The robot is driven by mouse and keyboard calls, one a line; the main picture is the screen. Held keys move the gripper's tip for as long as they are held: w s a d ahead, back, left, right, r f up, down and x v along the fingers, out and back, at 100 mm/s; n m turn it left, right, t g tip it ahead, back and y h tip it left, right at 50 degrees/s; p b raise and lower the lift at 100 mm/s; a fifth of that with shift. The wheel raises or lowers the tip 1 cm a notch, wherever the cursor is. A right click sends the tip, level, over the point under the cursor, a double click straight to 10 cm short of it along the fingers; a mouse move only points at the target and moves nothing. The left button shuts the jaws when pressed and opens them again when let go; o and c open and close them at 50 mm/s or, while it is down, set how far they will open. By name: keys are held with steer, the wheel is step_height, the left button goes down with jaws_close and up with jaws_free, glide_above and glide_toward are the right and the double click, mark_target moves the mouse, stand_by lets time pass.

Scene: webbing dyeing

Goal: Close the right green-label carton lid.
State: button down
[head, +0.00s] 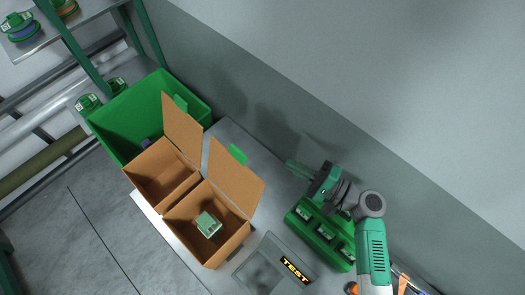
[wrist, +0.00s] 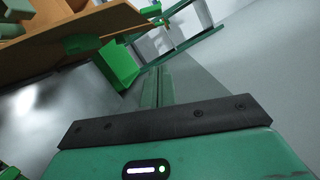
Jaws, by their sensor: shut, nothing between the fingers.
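The right carton (head: 235,232) is brown and open at the top, with a small pale green block (head: 208,224) inside. Its lid (head: 237,178) stands raised on the far side, with a green label (head: 238,154) at its upper edge. The left carton (head: 158,172) beside it is also open, its lid (head: 182,129) raised. My gripper (head: 292,165) is shut and empty, to the right of the right lid and apart from it. In the wrist view, the shut fingers (wrist: 157,88) point away, with brown carton board (wrist: 110,22) at the upper left.
A green bin (head: 125,120) stands behind the left carton. A green rack with several slots (head: 325,240) sits under my arm. A grey tray with a TEST sign (head: 294,271) lies in front of the right carton. A grey wall runs along the right.

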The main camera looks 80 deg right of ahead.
mark_target(237, 174)
steer(key=w+r+p, duration=0.2)
steer(key=w+p, duration=0.1)
steer(key=w, duration=0.8)
steer(key=shift+a+p, duration=0.3)
steer(key=shift+p, duration=0.05)
